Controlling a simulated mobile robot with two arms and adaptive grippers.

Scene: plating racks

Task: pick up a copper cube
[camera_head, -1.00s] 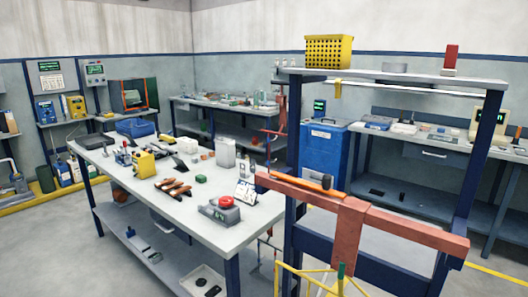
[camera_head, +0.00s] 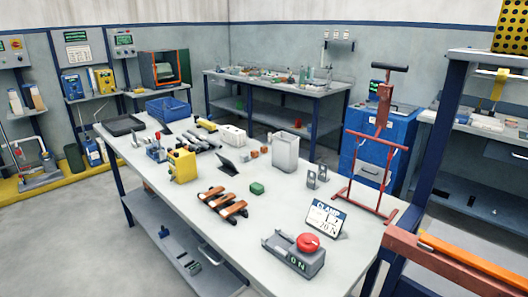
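Two small copper-brown cubes sit close together on the long white table in the head view. One copper cube (camera_head: 254,154) is slightly nearer, and the other (camera_head: 264,149) is just behind it to the right. They lie left of a tall light-grey container (camera_head: 285,152) and right of a dark tilted stand (camera_head: 227,164). They are small here, so their faces are hard to make out. Neither of my grippers shows in the view.
The white table (camera_head: 275,208) also holds a green block (camera_head: 257,188), copper-coloured bars (camera_head: 223,204), a yellow device (camera_head: 183,164), a clamp sign (camera_head: 326,216) and a red-button box (camera_head: 296,254). A reddish rack (camera_head: 378,150) stands at its right end. Floor is clear at front left.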

